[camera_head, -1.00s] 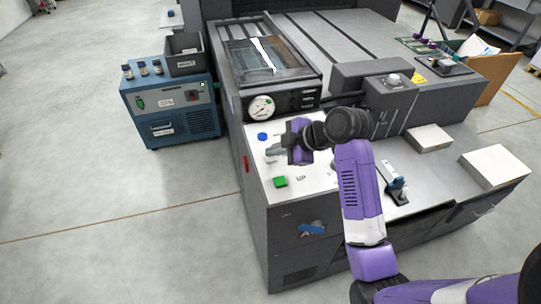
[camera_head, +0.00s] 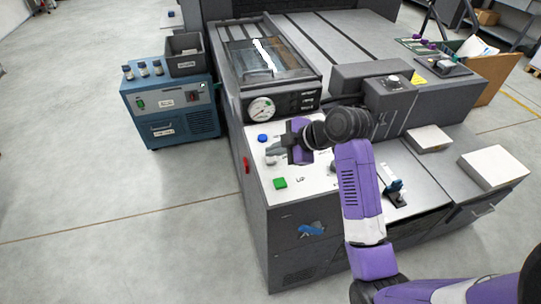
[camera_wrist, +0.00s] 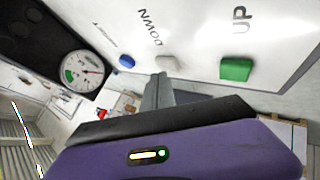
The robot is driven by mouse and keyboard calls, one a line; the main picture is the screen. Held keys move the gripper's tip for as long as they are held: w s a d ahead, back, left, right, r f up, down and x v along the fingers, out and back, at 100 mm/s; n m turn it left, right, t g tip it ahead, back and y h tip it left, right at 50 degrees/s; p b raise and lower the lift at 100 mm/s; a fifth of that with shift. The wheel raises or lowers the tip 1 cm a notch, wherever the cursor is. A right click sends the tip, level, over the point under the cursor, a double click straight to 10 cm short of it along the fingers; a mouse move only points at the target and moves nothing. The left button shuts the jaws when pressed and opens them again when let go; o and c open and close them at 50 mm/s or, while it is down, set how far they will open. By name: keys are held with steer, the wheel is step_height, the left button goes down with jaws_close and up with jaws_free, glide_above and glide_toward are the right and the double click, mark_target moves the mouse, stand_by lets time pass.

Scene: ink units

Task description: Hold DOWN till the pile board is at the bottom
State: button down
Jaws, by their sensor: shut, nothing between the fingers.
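The pale grey DOWN button (camera_wrist: 167,63) sits on the white control panel (camera_wrist: 200,35), with the word DOWN printed beside it. The green UP button (camera_wrist: 236,69) is to its right in the wrist view and near the panel's front in the head view (camera_head: 280,183). My gripper (camera_wrist: 158,88) is shut and empty, its fingertips right at the grey button. I cannot tell whether they touch or press it. In the head view my gripper (camera_head: 277,155) is over the panel between the blue and green buttons. I cannot make out the pile board.
A blue button (camera_wrist: 126,61) is on the other side of the grey one, also visible in the head view (camera_head: 262,138). A round gauge (camera_head: 261,108) is behind the panel. A blue cabinet (camera_head: 180,122) stands left of the machine. Paper stacks (camera_head: 495,166) lie at the right.

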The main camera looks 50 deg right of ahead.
mark_target(274, 159)
steer(key=shift+r, duration=0.45)
step_height(274, 159, up, 5)
steer(key=p, duration=0.4)
steer(key=shift+r+p, duration=0.1)
steer(key=shift+p, duration=0.3)
